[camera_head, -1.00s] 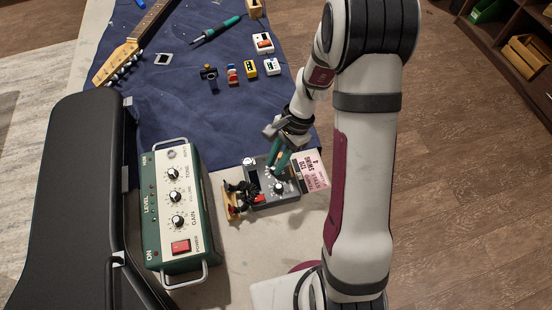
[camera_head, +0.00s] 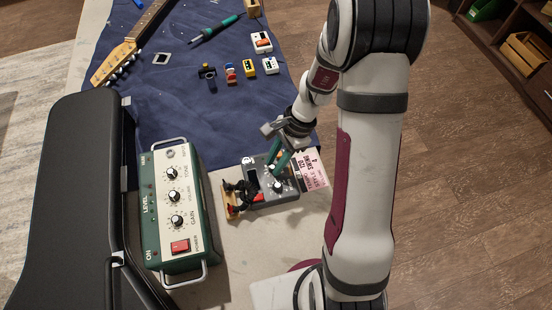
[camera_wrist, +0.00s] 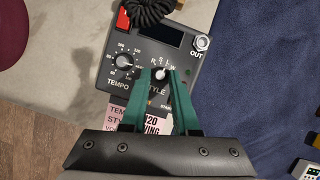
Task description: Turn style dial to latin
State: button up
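The grey drum box (camera_head: 283,198) stands on the bench at the cloth's front edge. Its style dial (camera_wrist: 160,74) shows in the wrist view, with small letters, R and L among them, around its far side; I cannot read its pointer clearly. My gripper (camera_wrist: 160,72) has green fingers, which also show in the head view (camera_head: 272,171). The fingertips stand on both sides of the style dial and appear shut on it. The tempo dial (camera_wrist: 125,60) is just left of the left finger. The word STYLE is partly hidden by the fingers.
A pink card (camera_head: 313,171) lies beside the box, partly under my gripper in the wrist view. A black coiled cord (camera_wrist: 150,10) lies over the box's far edge. The green amplifier (camera_head: 170,262) stands to the left. Small pedals (camera_head: 250,68) sit on the blue cloth.

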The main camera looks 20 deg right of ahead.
jog(key=o, duration=0.3)
jog(key=v, duration=1.5)
jog(key=shift+r, duration=0.4)
jog(key=shift+d, duration=0.1)
jog(key=s+a+r+n+h, duration=0.1)
jog(key=s+a+n, duration=0.2)
jog(key=s, duration=0.3)
jog(key=s+a+n, duration=0.3)
jog(key=s, duration=0.4)
jog(key=s+a+r+n+t+h, duration=0.1)
jog(key=s+a+n, duration=0.2)
jog(key=s, duration=0.4)
jog(key=shift+r+n+h, duration=0.3)
jog(key=shift+r, duration=0.05)
